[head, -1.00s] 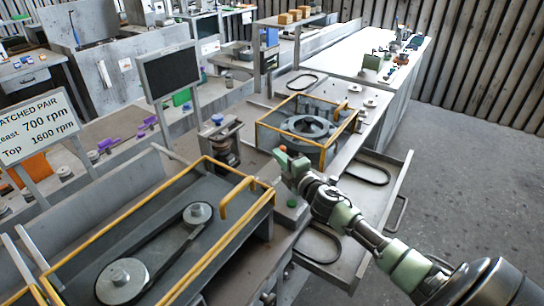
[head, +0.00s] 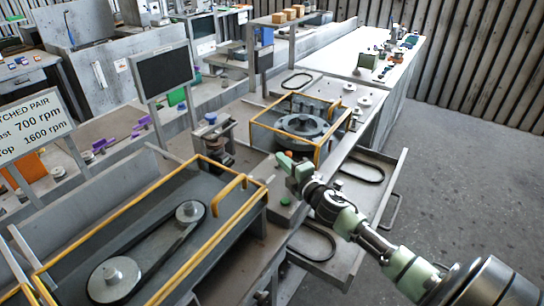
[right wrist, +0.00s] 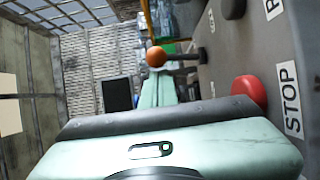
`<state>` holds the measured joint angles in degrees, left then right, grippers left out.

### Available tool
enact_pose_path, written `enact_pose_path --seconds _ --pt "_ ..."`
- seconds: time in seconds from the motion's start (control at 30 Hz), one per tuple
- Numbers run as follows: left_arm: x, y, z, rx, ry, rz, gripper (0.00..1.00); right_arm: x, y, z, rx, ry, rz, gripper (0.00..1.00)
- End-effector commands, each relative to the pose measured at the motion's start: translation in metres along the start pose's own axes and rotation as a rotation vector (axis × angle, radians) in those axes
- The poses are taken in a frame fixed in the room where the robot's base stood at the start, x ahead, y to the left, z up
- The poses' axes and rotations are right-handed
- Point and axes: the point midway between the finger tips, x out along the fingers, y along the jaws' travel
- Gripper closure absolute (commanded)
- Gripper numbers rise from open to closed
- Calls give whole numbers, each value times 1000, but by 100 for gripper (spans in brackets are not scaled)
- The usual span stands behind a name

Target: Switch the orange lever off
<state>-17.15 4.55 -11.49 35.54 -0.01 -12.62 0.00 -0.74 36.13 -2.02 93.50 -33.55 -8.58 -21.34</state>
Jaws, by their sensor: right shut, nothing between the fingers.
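The orange lever's ball knob (right wrist: 156,56) stands on a dark rod (right wrist: 185,57) that comes out of a grey panel in the right wrist view. In the head view a small bit of orange (head: 289,154) shows beside my right fingertips. My right gripper (head: 283,160) is shut and empty, with its pale green fingers over the control box. In the right wrist view the fingers (right wrist: 163,88) reach up close to the knob; I cannot tell whether they touch it. The lever's base is hidden in the head view. My left gripper is out of view.
A red button (right wrist: 248,92) sits by a STOP label (right wrist: 290,100) on the panel. A green button (head: 286,200) is on the box. A yellow guard frame (head: 240,183) and the round housing (head: 302,124) in another yellow frame flank it. The floor at right is clear.

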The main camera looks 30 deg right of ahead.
Motion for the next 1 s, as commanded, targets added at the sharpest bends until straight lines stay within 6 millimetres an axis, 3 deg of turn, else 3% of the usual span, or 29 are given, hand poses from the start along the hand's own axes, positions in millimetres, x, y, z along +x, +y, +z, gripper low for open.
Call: enact_pose_path --seconds 0.4,1.0 --pt "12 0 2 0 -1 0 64 -62 -3 1 0 -1 -3 100" --pt "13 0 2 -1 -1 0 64 -70 -1 1 0 -2 -2 100"
